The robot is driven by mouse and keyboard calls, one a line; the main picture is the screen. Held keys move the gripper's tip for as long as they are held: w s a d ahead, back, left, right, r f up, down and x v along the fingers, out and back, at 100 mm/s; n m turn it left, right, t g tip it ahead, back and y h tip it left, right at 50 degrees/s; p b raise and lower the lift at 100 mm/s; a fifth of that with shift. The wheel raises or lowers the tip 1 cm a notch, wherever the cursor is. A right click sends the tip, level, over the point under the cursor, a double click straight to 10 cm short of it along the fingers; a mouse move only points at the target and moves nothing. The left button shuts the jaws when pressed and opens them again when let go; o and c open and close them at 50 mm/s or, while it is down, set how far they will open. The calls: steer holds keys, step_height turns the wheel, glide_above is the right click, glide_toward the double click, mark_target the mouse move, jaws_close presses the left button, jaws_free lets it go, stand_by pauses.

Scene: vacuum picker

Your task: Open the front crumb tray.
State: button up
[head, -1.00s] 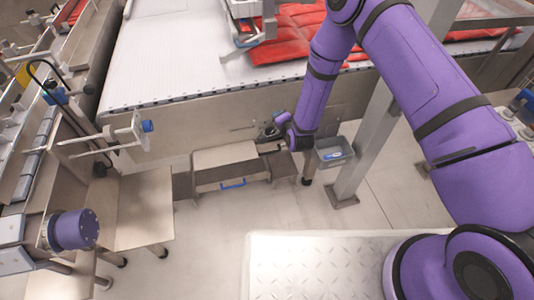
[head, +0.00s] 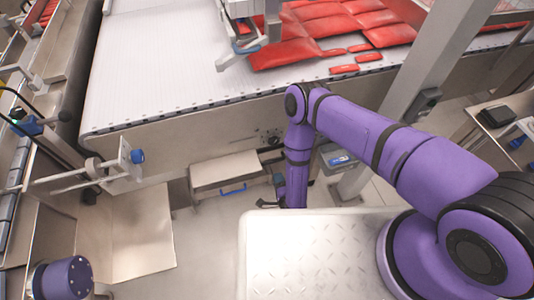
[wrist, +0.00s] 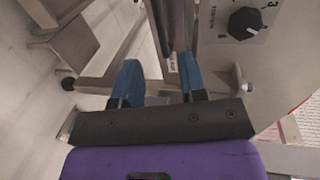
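The front crumb tray (head: 224,170) is a pale metal box low under the conveyor's front side in the head view. Its blue bar handle (head: 233,189) is on its front face. The tray appears closed. My gripper (head: 266,204) is low, to the right of the handle and apart from it, and partly hidden by my purple arm. In the wrist view my gripper (wrist: 158,72) has its two blue fingers spread, with no object clearly held between them. I cannot make out the blue handle in the wrist view.
The white conveyor (head: 165,70) carries red packs (head: 285,52). A black dial (wrist: 245,22) is on a panel. The floor (head: 205,225) before the tray is clear.

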mark_target(270, 162)
steer(key=x, duration=1.1)
steer(key=shift+s, duration=0.1)
jaws_close()
